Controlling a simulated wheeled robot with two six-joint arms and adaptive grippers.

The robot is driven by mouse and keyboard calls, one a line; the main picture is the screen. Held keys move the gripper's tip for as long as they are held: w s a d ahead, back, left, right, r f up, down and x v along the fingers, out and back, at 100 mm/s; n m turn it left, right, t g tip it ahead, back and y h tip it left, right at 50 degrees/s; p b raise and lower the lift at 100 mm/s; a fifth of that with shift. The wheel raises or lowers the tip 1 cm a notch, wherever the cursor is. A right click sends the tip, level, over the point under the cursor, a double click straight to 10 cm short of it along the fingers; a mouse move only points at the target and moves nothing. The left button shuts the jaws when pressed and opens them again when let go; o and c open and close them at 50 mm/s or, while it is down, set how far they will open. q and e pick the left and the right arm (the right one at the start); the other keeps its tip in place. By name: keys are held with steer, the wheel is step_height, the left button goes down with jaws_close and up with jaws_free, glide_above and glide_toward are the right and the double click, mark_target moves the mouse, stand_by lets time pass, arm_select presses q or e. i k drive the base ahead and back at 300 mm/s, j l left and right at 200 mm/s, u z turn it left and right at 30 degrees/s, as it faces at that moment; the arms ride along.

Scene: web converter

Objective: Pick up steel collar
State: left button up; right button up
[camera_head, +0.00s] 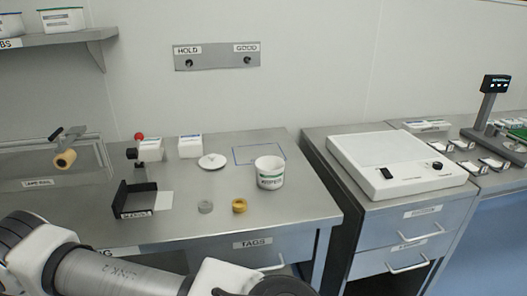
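A small grey ring (205,207), which looks like the steel collar, lies on the steel table near its front edge. A brass-coloured ring (239,205) lies just right of it, apart from it. My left arm crosses the bottom left of the head view, in front of the table. Its dark end part is cut off by the bottom edge, and the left gripper's fingers do not show. My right arm and gripper are not in view. Nothing is seen touching the grey ring.
A black open-sided holder (136,199) stands left of the rings. A white tub (269,172) stands behind right, with a white round disc (212,161) further back. A flat white device (396,165) sits on the right cabinet. The table's front right is clear.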

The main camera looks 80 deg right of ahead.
mark_target(205, 206)
steer(key=z, duration=2.15)
steer(key=l+u, duration=0.2)
steer(key=l, duration=0.5)
steer(key=k+l+u, duration=0.2)
steer(key=l, duration=0.45)
steer(key=i, duration=0.1)
